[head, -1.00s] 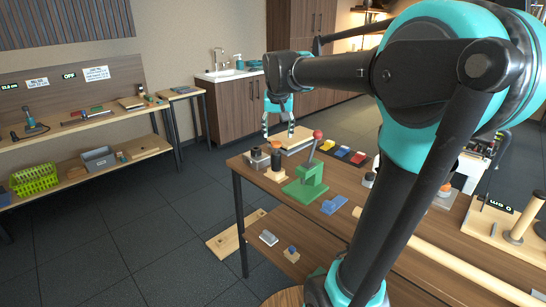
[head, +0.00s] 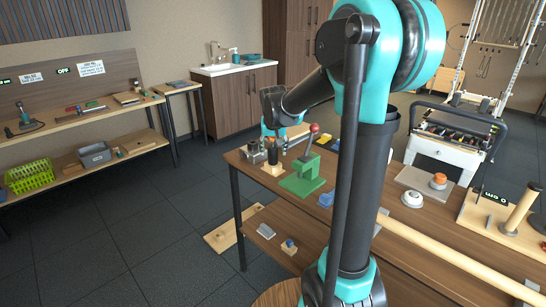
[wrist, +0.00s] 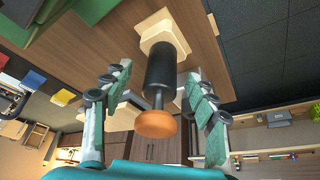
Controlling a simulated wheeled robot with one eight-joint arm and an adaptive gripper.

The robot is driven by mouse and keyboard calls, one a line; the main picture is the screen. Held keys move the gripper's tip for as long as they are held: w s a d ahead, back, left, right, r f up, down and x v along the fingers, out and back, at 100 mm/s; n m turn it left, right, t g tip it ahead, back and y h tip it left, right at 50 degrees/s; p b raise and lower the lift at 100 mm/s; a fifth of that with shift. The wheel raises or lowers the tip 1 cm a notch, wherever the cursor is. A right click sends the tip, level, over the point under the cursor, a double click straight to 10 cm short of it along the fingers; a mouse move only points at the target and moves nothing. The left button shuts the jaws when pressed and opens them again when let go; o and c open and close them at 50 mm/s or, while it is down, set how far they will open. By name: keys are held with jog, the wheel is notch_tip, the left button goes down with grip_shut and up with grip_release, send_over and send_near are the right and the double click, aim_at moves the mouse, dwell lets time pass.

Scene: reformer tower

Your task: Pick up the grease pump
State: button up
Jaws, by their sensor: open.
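The grease pump, a black cylinder with a thin rod and an orange knob, stands upright on a pale wooden block. In the wrist view its black body (wrist: 160,68) and orange knob (wrist: 156,124) lie between my gripper's fingers (wrist: 158,78). The fingers are open, one on each side, with visible gaps to the pump. In the head view the pump (head: 272,156) is at the table's far left corner, with my gripper (head: 280,142) right at it. My gripper partly hides the pump's top there.
A green press (head: 302,180) with a red-knobbed lever stands close to the pump's right. A dark metal block (head: 252,153) sits close on its left. Pale posts and a white emergency-button-like piece (head: 412,198) are farther right on the table.

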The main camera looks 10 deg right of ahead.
aim_at(273, 155)
jog(key=shift+x, duration=1.85)
jog(key=shift+a, duration=0.1)
jog(key=shift+c, duration=0.6)
grip_shut()
